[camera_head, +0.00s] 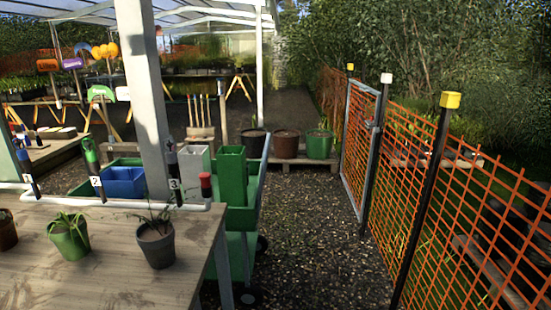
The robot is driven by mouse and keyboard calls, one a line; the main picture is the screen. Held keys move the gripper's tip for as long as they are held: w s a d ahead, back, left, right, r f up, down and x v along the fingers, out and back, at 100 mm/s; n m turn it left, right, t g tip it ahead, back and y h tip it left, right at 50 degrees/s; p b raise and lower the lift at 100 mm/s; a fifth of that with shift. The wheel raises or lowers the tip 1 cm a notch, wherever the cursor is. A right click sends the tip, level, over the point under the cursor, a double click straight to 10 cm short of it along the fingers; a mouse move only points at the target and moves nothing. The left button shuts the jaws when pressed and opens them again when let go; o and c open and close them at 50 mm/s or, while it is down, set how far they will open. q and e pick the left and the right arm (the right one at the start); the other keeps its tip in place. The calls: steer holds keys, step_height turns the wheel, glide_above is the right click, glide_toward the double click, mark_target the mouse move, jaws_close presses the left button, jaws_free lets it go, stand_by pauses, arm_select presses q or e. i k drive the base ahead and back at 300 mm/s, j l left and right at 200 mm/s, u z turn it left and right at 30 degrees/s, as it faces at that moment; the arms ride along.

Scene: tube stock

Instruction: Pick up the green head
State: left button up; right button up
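A green head (90,150) sits upright at the spot marked 2 on the white pipe along the bench's far edge. A dark post below it carries the white number 2. Dark upright pieces also stand at the mark 1 (26,168) and the mark 3 (173,172). A red-topped dark piece (206,186) stands to the right of mark 3. Neither of my grippers shows in the head view.
A wooden bench (110,275) fills the lower left, with several potted plants, including a green pot (68,236) and a dark pot (156,244). A green cart (240,215) stands beyond its right end. Gravel (310,240) lies open before an orange mesh fence (400,150).

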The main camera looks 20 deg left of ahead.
mark_target(91, 154)
steer(key=i+l+u, duration=0.1)
steer(key=u, duration=0.35)
steer(key=i+l+u, duration=0.15)
steer(key=u, duration=0.25)
steer(key=i+l+u, duration=0.1)
steer(key=u, duration=0.35)
steer(key=i+l+u, duration=0.1)
steer(key=l+u, duration=0.15)
steer(key=u, duration=0.15)
